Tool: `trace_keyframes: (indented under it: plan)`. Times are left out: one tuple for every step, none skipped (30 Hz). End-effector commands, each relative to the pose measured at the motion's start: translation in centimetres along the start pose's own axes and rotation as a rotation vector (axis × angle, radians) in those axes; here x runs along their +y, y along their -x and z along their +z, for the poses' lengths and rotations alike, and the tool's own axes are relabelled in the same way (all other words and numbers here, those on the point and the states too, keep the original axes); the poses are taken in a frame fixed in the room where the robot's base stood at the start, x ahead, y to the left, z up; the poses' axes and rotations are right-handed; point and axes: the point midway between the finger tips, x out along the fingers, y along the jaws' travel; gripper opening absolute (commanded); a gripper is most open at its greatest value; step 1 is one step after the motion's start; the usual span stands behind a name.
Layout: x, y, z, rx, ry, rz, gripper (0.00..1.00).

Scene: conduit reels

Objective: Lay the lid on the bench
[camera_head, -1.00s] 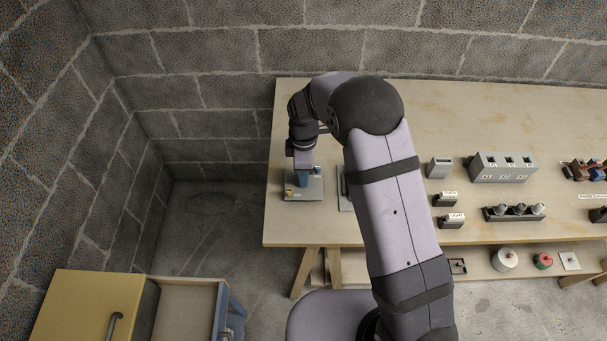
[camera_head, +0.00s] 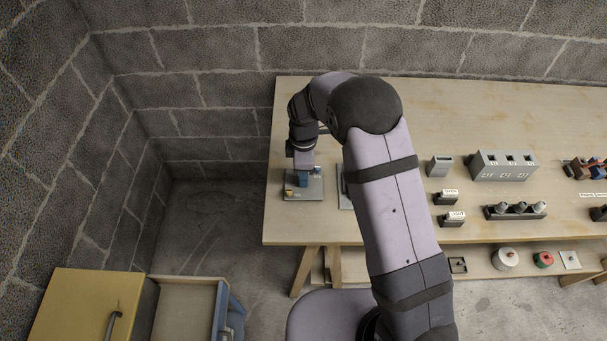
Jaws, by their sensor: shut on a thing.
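My gripper (camera_head: 303,166) points down at the left end of the bench (camera_head: 400,110). It is shut on the lid; a small blue piece (camera_head: 303,181) shows directly under the jaws. Below and around the blue piece is a flat grey plate (camera_head: 315,190), with a small yellowish part (camera_head: 290,194) at its left. The jaws cover part of it, and at this size I cannot tell lid from plate clearly or whether the lid touches what is beneath. A second grey piece (camera_head: 345,201) is mostly hidden behind my arm.
Right of my arm stand a small grey box (camera_head: 439,167), a grey three-slot block (camera_head: 502,167), labelled black blocks (camera_head: 446,198) and a row of knobs (camera_head: 515,212). Spools (camera_head: 505,259) lie on the lower shelf. An open drawer (camera_head: 185,310) is at lower left. The back of the bench is clear.

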Motion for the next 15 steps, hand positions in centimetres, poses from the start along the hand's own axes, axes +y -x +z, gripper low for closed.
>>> trace_keyframes:
  plan:
    - [0.02, -0.07, -0.01, 0.000, 0.000, 0.000, 0.00]
    - [0.02, -0.09, -0.01, 0.000, 0.000, 0.000, 0.00]
    - [0.02, -0.10, -0.01, 0.000, 0.000, 0.000, 0.00]
    - [0.02, -0.11, -0.01, 0.000, 0.000, 0.000, 0.00]
    - [0.02, -0.11, -0.01, 0.000, 0.000, 0.000, 0.00]
    - [0.02, -0.11, -0.01, 0.000, 0.000, 0.001, 0.00]
    - [0.02, -0.10, -0.01, 0.000, 0.000, 0.001, 0.00]
    - [0.02, -0.10, -0.01, 0.000, 0.000, 0.001, 0.00]
    - [0.02, -0.10, -0.01, 0.000, 0.000, 0.001, 0.00]
    - [0.02, -0.10, -0.01, 0.000, 0.000, 0.001, 0.00]
    - [0.02, -0.09, -0.01, 0.000, 0.000, 0.001, 0.00]
    - [0.02, -0.09, -0.01, 0.000, 0.000, 0.001, 0.16]
    - [0.02, -0.09, -0.01, 0.000, 0.000, 0.001, 0.23]
    - [0.02, -0.09, -0.01, 0.000, 0.000, 0.001, 0.30]
    - [0.02, -0.09, -0.01, 0.000, 0.000, 0.001, 0.33]
